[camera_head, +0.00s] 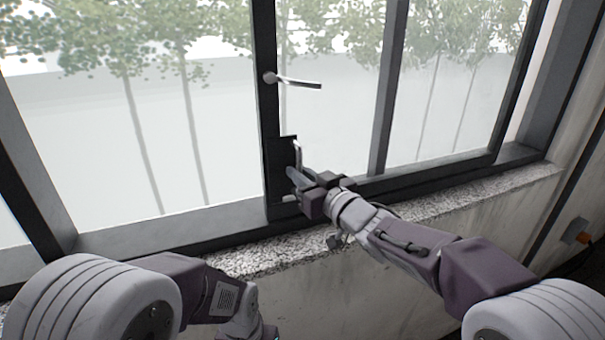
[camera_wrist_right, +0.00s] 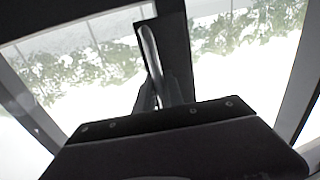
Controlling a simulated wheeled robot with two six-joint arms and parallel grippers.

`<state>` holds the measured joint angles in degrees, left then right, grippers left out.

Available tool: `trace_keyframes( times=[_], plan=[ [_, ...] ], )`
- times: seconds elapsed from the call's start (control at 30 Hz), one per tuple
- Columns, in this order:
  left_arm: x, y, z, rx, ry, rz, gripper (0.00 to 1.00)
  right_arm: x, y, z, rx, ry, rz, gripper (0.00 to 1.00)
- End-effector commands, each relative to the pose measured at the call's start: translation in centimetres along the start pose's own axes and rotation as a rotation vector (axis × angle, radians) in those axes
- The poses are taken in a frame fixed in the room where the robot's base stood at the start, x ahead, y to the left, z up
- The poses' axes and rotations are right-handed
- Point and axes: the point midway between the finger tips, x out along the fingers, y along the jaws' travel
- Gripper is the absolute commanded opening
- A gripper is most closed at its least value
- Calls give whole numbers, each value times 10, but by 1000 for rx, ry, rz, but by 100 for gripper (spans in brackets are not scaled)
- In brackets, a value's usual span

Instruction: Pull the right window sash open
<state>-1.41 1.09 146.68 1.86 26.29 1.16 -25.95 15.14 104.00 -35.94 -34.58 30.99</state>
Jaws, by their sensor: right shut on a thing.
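The right window sash (camera_head: 268,40) is dark-framed and glazed. Its free left stile seems to stand inward of the window frame, since a grey post (camera_head: 391,80) shows behind its glass. An upright pull handle (camera_head: 298,152) is on a dark plate low on this stile. My right gripper (camera_head: 297,177) is shut on the handle's lower part. In the right wrist view the handle (camera_wrist_right: 151,50) rises between the fingers (camera_wrist_right: 165,92). A silver lever (camera_head: 297,82) sticks out to the right, higher on the stile. My left arm shows at bottom left, its gripper out of sight.
A speckled stone sill (camera_head: 465,197) runs below the window, above a stained wall (camera_head: 400,285). The left part of the window has a grey bottom rail (camera_head: 170,228).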

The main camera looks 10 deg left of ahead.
Motion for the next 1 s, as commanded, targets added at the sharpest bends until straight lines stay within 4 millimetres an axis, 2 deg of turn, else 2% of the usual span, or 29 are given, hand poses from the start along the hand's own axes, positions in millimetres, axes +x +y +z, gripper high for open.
trace_keyframes(
  times=[0.33,0.37,0.43,0.77,0.87,1.0],
  plan=[
    [0,0,0,0,0,0,36,0,2,0,0,0,3,0],
    [0,0,0,0,0,0,36,0,1,0,0,0,3,15],
    [0,0,0,0,0,0,36,0,1,0,0,0,3,34],
    [1,0,0,0,0,0,36,-2,1,0,-1,0,3,34],
    [8,0,1,0,0,0,36,-13,2,2,-1,1,4,34],
    [19,0,2,0,0,0,36,-41,2,3,-3,2,5,34]
  ],
)
